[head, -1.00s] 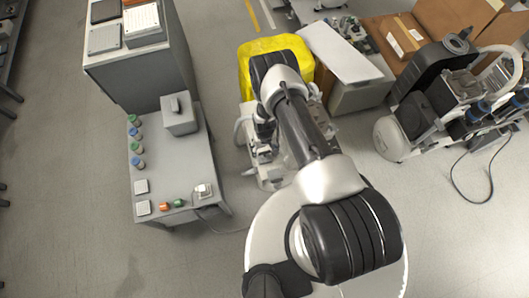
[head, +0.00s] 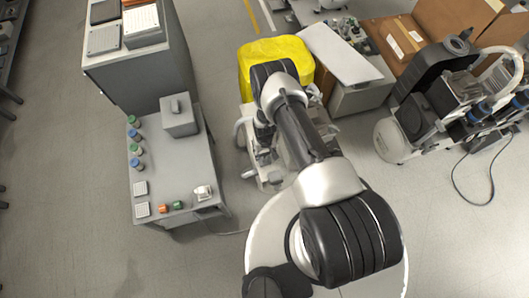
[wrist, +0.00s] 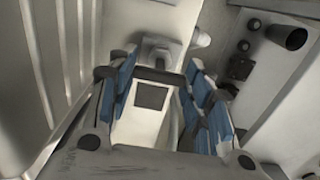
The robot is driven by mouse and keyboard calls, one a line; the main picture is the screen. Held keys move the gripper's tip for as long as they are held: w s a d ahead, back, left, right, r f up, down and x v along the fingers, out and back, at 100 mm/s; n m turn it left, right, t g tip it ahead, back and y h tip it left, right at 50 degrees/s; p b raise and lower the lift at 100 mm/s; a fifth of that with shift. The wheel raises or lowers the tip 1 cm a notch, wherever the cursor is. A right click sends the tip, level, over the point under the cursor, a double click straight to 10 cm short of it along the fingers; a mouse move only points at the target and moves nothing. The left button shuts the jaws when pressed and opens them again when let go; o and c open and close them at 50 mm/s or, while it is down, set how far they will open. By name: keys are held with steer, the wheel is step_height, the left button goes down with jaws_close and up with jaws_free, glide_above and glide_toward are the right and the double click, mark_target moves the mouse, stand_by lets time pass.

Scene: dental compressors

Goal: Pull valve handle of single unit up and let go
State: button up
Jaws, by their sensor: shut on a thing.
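The single unit (head: 270,177) is a pale compressor below my arm in the head view, mostly covered by the arm. In the wrist view my gripper (wrist: 162,88) has blue-padded fingers on both sides of a narrow gap. A dark bar, which looks like the valve handle (wrist: 160,76), spans between the pads, and the gripper is shut on it. A pale block with a dark square face lies just below the bar in that picture. The fingertips are hidden behind my arm in the head view, so the handle's height is hard to tell.
A yellow cover (head: 298,50) lies right behind the unit. A grey bench (head: 172,180) with small jars and a box stands to the left. Another compressor (head: 395,140) and cardboard boxes (head: 445,22) are at the right. Grey floor is open at the lower left.

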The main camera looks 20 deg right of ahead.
mark_target(264, 154)
steer(key=c, duration=0.8)
steer(key=shift+o, duration=0.2)
steer(key=shift+r, duration=0.8)
steer(key=o, duration=1.5)
step_height(264, 154, up, 12)
